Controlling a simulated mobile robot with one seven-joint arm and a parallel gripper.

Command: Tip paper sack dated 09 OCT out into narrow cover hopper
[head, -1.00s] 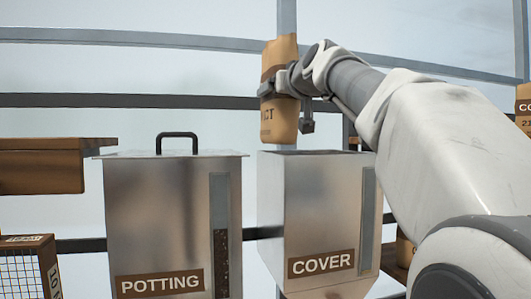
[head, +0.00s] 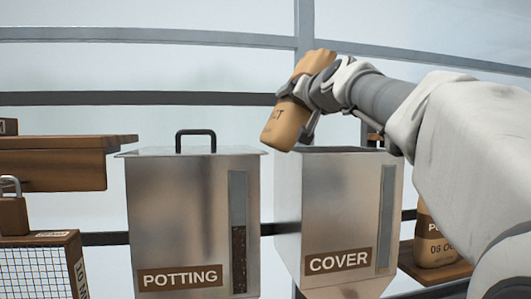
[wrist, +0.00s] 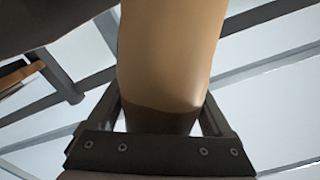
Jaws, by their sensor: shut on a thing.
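A tan paper sack (head: 287,122) is held in my gripper (head: 296,92), above the left part of the open cover hopper. The sack is tilted, its lower end towards the lower left; only "CT" of its print shows. In the wrist view the sack (wrist: 170,60) stands between the two fingers of my gripper (wrist: 162,120), which is shut on it. The cover hopper (head: 325,215) is a metal bin labelled COVER with a sight window on its right side. No contents show in that window, and its inside is hidden. I see nothing pouring out.
The potting hopper (head: 180,215), lidded with a black handle, stands just left of the cover hopper. A wooden shelf (head: 60,170) and a mesh box with a padlock (head: 12,212) are further left. Another sack (head: 433,240) stands on a low shelf at right.

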